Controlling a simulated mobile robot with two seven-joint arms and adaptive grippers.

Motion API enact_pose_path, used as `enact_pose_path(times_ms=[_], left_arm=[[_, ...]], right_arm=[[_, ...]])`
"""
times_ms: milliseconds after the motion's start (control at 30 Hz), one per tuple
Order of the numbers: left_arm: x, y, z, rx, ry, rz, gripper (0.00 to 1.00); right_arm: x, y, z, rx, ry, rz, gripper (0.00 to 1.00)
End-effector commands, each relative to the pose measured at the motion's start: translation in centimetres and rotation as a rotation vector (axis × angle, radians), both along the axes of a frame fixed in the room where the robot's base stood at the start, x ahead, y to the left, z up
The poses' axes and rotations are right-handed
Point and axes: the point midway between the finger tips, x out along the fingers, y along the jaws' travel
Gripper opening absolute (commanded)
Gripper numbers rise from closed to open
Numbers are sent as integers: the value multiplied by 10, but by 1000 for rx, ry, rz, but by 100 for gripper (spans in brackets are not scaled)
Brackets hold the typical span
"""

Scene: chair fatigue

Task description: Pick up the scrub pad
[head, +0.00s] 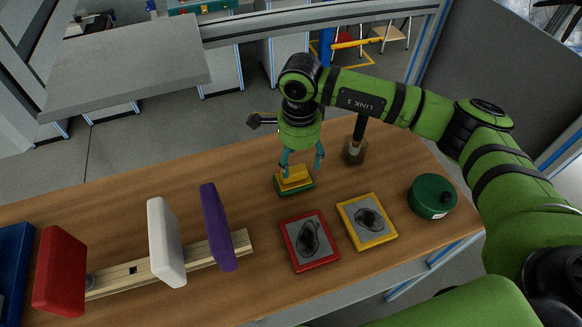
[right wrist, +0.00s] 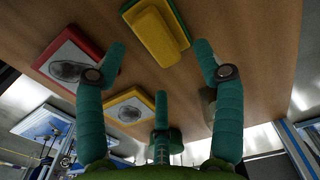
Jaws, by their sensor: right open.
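The scrub pad (head: 294,178) is a yellow block with a handle-like top on a green base. It lies flat on the wooden table near the far edge. My right gripper (head: 301,164) points down just above it, fingers spread and empty. In the right wrist view the scrub pad (right wrist: 158,30) lies beyond and between the fingertips of my right gripper (right wrist: 159,49), with clear gaps at both sides. Whether a fingertip touches it I cannot tell. My left gripper is not in view.
A red-framed plate (head: 310,242) and a yellow-framed plate (head: 368,221) with dark smudges lie nearer on the table (head: 150,205). A green round tin (head: 431,197) and a dark-handled brush (head: 355,146) stand to the right. Red, white and purple panels (head: 217,228) stand on a wooden rail at left.

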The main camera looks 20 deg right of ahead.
Motion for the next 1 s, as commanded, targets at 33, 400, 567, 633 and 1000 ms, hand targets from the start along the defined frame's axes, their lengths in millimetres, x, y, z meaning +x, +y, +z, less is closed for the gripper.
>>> enact_pose_path(times_ms=[33, 400, 567, 633, 1000], left_arm=[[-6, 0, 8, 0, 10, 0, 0], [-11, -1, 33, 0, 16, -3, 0], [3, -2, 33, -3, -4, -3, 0], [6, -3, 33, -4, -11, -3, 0], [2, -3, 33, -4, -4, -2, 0]], right_arm=[[-1, 2, -2, 0, 3, 1, 69], [-3, 9, -49, 0, 2, 0, 69], [-2, 9, -52, 0, -1, 1, 69], [-3, 9, -52, 0, -1, 1, 69], [-3, 9, -52, 0, 0, 1, 6]])
